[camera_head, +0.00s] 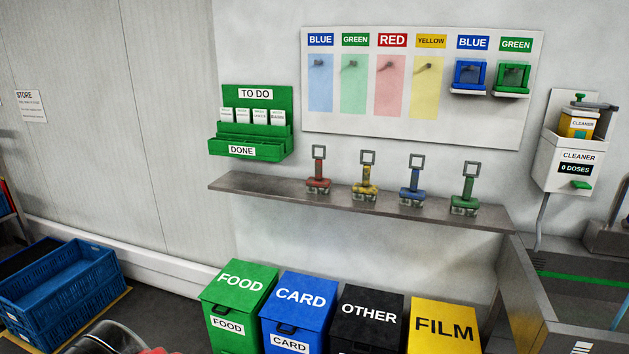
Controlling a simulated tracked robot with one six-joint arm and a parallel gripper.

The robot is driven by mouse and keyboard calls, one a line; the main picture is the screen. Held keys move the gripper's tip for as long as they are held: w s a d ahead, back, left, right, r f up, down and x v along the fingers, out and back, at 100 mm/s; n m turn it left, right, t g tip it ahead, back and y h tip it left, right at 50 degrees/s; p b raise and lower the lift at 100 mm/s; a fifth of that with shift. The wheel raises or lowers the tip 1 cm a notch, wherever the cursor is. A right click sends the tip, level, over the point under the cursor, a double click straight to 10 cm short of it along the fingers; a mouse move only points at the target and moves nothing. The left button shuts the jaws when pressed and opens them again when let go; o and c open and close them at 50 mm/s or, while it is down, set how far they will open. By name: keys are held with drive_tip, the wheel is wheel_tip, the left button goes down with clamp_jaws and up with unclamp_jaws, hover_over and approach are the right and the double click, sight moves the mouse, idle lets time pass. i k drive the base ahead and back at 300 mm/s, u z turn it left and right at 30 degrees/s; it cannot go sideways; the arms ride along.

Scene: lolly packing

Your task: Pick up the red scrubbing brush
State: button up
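The red scrubbing brush (318,184) stands on the grey wall shelf (260,188), the leftmost in a row of brushes. It has a red body, a grey square loop at the top and pale bristles at the bottom. To its right stand a yellow brush (365,188), a blue brush (412,192) and a green brush (465,200), with gaps between them. I cannot make out my gripper in this view, and nothing is seen touching the red brush.
A tool board (420,132) with coloured panels hangs above the shelf. A green card holder (215,146) is above the shelf's left end. Coloured lidded bins (241,285) stand below the shelf. Blue crates (85,268) are at left, a cleaner dispenser (555,172) at right.

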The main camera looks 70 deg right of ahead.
sight(317, 183)
drive_tip(key=z, duration=0.35)
drive_tip(key=i, duration=0.65)
drive_tip(key=z, duration=0.65)
drive_tip(key=i, duration=0.45)
drive_tip(key=z, duration=0.3)
